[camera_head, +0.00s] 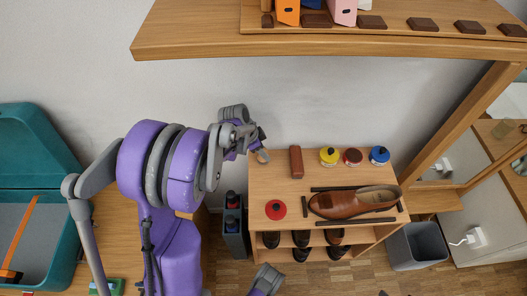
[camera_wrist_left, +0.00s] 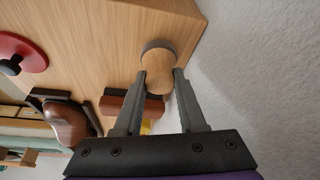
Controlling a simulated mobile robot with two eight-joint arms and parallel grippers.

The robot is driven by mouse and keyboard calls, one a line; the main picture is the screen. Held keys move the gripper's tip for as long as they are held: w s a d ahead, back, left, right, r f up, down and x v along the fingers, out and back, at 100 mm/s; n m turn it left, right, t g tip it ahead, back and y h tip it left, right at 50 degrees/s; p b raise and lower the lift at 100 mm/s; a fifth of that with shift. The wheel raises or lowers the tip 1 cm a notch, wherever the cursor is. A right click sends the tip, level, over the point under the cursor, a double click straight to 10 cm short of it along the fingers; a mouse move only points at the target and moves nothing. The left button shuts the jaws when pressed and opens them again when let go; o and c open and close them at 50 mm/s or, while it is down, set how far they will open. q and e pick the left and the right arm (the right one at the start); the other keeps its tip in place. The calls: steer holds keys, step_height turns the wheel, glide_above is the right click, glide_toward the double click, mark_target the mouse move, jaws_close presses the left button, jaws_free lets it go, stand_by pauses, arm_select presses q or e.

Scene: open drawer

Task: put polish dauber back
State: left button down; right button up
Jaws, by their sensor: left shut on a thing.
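The polish dauber has a pale wooden handle and a dark round head. In the left wrist view the dauber (camera_wrist_left: 157,72) is between the fingers of my left gripper (camera_wrist_left: 160,80), with its head pointing away from the gripper. In the head view my left gripper (camera_head: 259,143) is at the back left corner of the shoe stand's wooden top (camera_head: 270,180), and the dauber (camera_head: 263,156) shows just below it. I cannot tell whether its head touches the top.
A red-brown brush (camera_head: 296,162) lies right of the dauber. Yellow (camera_head: 329,157), dark red (camera_head: 352,157) and blue (camera_head: 380,156) tins stand along the back. A red disc (camera_head: 276,209) and brown shoe (camera_head: 350,203) are in front. A wall (camera_wrist_left: 260,90) rises close behind.

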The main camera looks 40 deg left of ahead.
arm_select(q)
steer(key=shift+f, duration=0.15)
steer(key=c, duration=0.5)
jaws_free()
